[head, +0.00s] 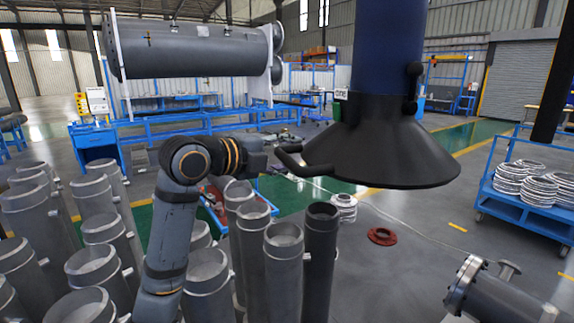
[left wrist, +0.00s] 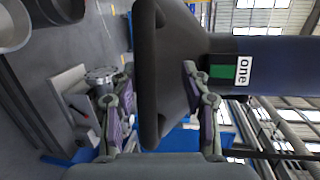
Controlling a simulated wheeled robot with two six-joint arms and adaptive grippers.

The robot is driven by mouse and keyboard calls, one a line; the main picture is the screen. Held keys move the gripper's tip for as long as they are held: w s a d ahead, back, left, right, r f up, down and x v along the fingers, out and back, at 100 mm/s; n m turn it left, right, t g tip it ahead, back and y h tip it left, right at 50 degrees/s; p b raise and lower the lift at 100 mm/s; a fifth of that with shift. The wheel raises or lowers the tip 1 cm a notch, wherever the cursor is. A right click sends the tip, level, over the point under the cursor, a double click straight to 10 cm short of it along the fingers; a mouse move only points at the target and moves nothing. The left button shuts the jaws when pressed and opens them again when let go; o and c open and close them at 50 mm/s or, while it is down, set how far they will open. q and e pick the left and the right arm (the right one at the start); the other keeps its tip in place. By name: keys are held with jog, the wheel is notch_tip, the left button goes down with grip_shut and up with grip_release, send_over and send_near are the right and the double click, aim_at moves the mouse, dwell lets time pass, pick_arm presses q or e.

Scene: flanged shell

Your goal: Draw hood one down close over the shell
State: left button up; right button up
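Hood one (head: 385,145) is a black cone on a dark blue duct, with a white ONE label on its collar. It hangs with its rim above the floor, apart from the shell. The shell (head: 500,292) is a grey flanged cylinder, cut by the lower right frame edge. My right gripper is out of view.
Several upright grey pipes (head: 283,240) crowd below and left of my left arm. A red ring (head: 382,236) and stacked pale rings (head: 343,208) lie on the floor. A blue cart (head: 520,203) with ring stacks stands at the right. Floor between ring and shell is clear.

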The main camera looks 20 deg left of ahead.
pick_arm(q)
jog(key=shift+r, duration=0.1)
jog(key=shift+s+a+b, duration=0.25)
jog(key=shift+s+b, duration=0.05)
jog(key=shift+s, duration=0.05)
jog(key=d+b+v, duration=0.1)
jog(key=b+v, duration=0.6)
jog(key=v, duration=0.3)
jog(key=shift+s+r, duration=0.45)
jog(key=shift+s, duration=0.3)
jog(key=shift+d, duration=0.1)
